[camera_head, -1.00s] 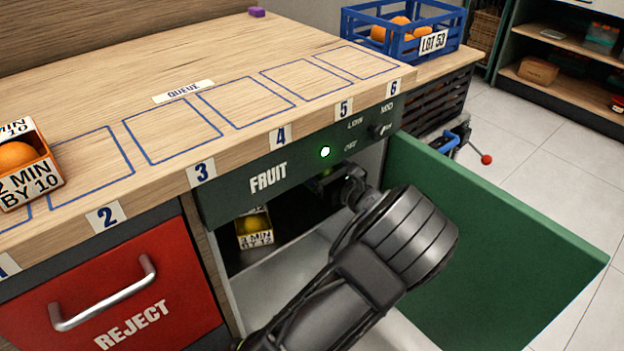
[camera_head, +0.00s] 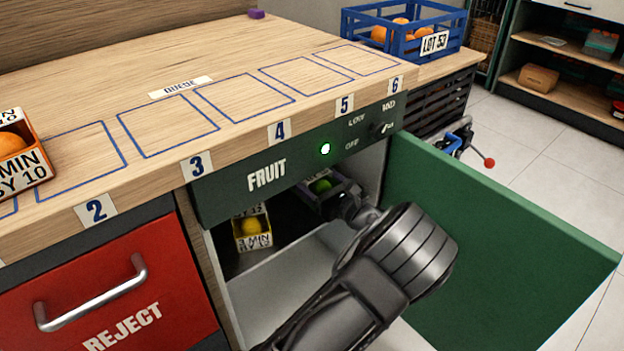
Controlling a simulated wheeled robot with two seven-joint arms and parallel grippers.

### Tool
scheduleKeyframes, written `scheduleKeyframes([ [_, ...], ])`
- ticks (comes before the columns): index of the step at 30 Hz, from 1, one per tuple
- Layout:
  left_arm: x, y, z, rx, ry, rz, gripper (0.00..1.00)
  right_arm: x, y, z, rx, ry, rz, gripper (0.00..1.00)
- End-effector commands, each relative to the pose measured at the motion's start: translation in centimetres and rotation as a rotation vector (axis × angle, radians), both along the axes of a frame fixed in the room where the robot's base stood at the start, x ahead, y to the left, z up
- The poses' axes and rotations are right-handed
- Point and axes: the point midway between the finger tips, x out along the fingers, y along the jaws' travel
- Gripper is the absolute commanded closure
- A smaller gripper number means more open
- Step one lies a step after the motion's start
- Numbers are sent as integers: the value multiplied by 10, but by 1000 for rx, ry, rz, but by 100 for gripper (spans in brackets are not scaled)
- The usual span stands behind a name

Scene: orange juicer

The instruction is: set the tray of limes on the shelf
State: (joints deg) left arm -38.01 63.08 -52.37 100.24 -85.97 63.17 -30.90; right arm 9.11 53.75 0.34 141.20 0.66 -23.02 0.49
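The tray of limes (camera_head: 331,194) is a small greyish tray with a green lime (camera_head: 320,186) visible inside. It is in the open FRUIT compartment, under the counter edge, at the back right of the dark shelf (camera_head: 280,217). Whether it rests fully on the shelf is hard to see. The arm in view comes up from the bottom, left of centre, and I take it as my left. Its gripper (camera_head: 343,203) is at the tray's near right side; its fingers are too dark and hidden to show whether they grip. My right gripper is not in view.
A box with a yellow fruit (camera_head: 252,232) stands left of the tray on the shelf. The green door (camera_head: 500,240) stands open at right. The red REJECT drawer (camera_head: 110,285) is shut. An orange box (camera_head: 20,160) stands on the counter; a blue crate (camera_head: 400,32) is behind.

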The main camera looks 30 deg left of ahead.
Motion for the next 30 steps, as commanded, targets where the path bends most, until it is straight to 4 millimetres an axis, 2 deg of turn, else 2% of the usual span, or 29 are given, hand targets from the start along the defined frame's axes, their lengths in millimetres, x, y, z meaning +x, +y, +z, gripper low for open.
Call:
scheduleKeyframes([
  [1, 0, 0, -2, 1, 0, 0, 83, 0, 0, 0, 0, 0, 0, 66],
  [2, 0, 0, -2, 0, 0, 0, 27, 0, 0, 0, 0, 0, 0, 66],
  [9, 0, 0, -2, 0, 0, 0, 7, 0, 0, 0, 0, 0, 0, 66],
  [20, 0, 0, 2, 0, -1, 0, 6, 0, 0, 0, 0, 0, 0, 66],
  [26, -6, -22, 4, -1, 0, -3, 6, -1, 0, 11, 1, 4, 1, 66],
  [30, -14, -49, 5, 0, 0, -3, 6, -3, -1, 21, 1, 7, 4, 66],
])
